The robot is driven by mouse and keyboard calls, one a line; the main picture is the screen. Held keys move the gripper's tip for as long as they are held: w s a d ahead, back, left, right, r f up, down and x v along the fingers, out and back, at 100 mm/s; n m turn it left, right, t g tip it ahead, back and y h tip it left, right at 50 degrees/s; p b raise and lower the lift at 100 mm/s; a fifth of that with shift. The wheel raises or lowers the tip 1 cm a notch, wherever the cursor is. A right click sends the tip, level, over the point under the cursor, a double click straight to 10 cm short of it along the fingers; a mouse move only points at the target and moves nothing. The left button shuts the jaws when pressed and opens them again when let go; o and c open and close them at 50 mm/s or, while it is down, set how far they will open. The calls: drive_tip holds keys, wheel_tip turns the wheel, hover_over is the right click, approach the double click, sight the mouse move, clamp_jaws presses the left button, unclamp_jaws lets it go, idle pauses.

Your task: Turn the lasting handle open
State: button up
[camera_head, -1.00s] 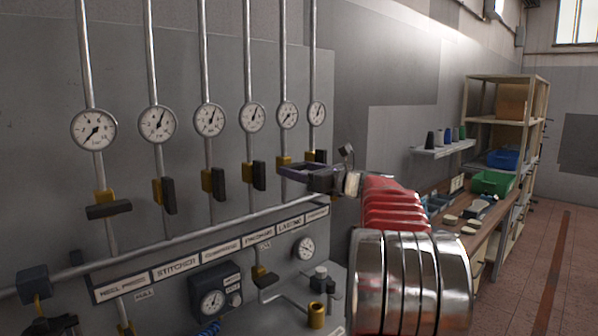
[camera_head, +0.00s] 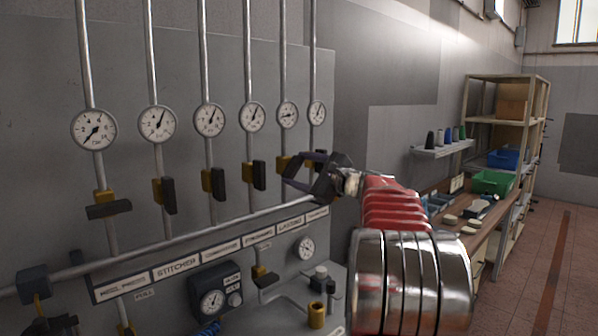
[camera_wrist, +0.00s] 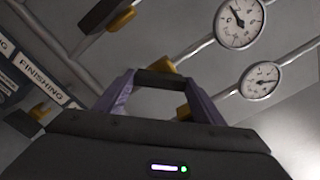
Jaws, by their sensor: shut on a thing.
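The lasting valve (camera_head: 284,163) is the yellow body on the fifth pipe from the left, above the label LASTING (camera_head: 290,225). My gripper (camera_head: 300,171) is at this valve, reaching in from the right and tilted. In the wrist view, its two purple fingers (camera_wrist: 158,82) are shut on a dark handle (camera_wrist: 157,78), one finger at each end. The handle lies across between the fingertips, beside a yellow valve body (camera_wrist: 164,64). In the head view the handle is mostly hidden by the fingers. The lasting gauge (camera_head: 287,115) hangs above the valve.
Other valves with dark handles, such as the finishing one (camera_head: 259,175), stand to the left on parallel pipes. The transverse pipe (camera_head: 180,241) and label strip run below. A workbench (camera_head: 484,232) and shelf rack (camera_head: 500,80) stand right. The floor there is clear.

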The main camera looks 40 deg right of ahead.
drive_tip(key=n, duration=0.4)
drive_tip(key=shift+a+f+n, duration=0.1)
drive_tip(key=shift+n, duration=0.3)
drive_tip(key=shift+f+n, duration=0.15)
drive_tip(key=shift+n, duration=1.85)
drive_tip(key=o, duration=1.1)
drive_tip(key=shift+c, duration=0.2)
drive_tip(key=shift+s, duration=0.15)
drive_tip(key=shift+s, duration=0.25)
drive_tip(key=s, duration=1.3)
drive_tip(key=shift+d, duration=0.2)
